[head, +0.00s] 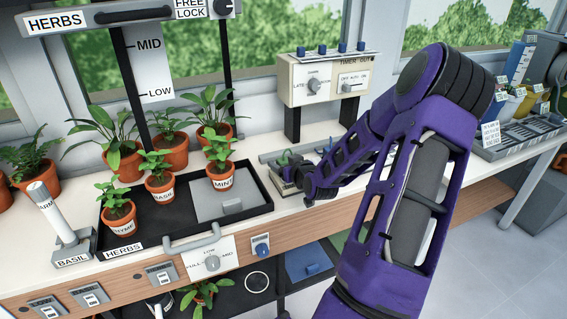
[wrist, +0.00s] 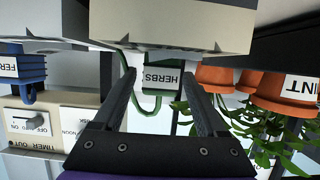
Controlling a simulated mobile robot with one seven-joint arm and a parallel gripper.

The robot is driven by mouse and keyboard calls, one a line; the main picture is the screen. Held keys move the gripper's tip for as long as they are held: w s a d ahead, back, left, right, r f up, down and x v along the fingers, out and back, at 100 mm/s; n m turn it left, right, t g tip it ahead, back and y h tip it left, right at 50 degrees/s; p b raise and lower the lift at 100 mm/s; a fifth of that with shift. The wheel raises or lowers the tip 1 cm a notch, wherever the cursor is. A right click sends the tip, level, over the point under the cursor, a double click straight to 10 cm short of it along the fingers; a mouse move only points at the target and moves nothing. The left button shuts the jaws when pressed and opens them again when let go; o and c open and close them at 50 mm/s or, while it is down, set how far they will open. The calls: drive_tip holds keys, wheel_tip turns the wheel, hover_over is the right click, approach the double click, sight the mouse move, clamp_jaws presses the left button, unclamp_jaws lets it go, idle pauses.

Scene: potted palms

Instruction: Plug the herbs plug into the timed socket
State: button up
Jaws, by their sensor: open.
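The herbs plug (wrist: 163,82) is a green block with a white HERBS label and a green cord. In the wrist view it is between the two fingers of my open gripper (wrist: 160,76), with no clear grip on it. I cannot make out which opening is the timed socket.
A black herbs tray (head: 139,254) with potted basil, mint and thyme stands to the left. A blue labelled plug (wrist: 30,72) is beside the gripper in the wrist view. Pale blocks (wrist: 172,22) lie close to the fingertips. A narrow bench strip is clear at the front.

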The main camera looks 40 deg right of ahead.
drive_tip(key=shift+s+r, duration=0.15)
drive_tip(key=shift+r, duration=0.2)
drive_tip(key=p+v, duration=0.2)
drive_tip(key=v, duration=0.9)
drive_tip(key=shift+s, duration=0.35)
drive_tip(key=shift+a+r, duration=0.1)
